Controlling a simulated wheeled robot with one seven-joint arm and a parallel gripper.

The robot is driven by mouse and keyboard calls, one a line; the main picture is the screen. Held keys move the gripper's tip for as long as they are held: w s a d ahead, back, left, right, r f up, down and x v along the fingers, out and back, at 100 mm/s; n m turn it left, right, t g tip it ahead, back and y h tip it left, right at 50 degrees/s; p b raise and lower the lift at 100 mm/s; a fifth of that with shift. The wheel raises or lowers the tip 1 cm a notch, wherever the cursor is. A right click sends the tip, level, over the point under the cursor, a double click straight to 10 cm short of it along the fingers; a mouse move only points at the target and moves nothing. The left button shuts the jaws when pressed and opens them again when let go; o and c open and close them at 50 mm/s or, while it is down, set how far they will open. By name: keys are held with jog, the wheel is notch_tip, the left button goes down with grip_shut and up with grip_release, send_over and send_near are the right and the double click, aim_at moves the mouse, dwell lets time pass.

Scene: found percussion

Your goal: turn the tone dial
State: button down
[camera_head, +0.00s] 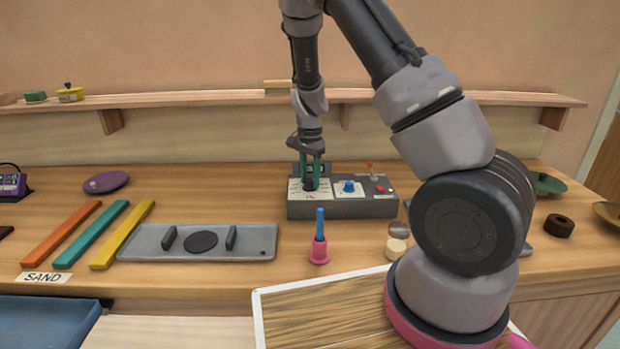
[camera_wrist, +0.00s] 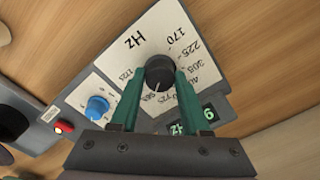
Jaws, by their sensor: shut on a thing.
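The tone dial (camera_wrist: 159,72) is a black knob on a white plate printed with Hz numbers, on a grey box (camera_head: 343,208) that stands on the wooden bench. My gripper (camera_wrist: 158,84) has its green fingers on either side of the knob and is shut on it. In the head view my gripper (camera_head: 310,172) reaches down from above onto the left part of the box. The knob's white pointer line shows toward the gripper side in the wrist view. A small dark display (camera_wrist: 193,121) with green digits is partly hidden by a finger.
A blue knob (camera_head: 349,187) and a red button (camera_wrist: 62,127) sit on the same box. In front stand a pink holder with a blue stick (camera_head: 319,246) and a small jar (camera_head: 397,240). A grey tray (camera_head: 196,242) and coloured bars lie left. A shelf (camera_head: 200,98) runs behind.

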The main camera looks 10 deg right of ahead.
aim_at(310, 180)
dwell(0.3)
jog(key=shift+c, duration=1.9)
grip_release()
jog(key=shift+r, duration=0.1)
notch_tip(310, 180, up, 11)
jog(key=shift+f, duration=0.2)
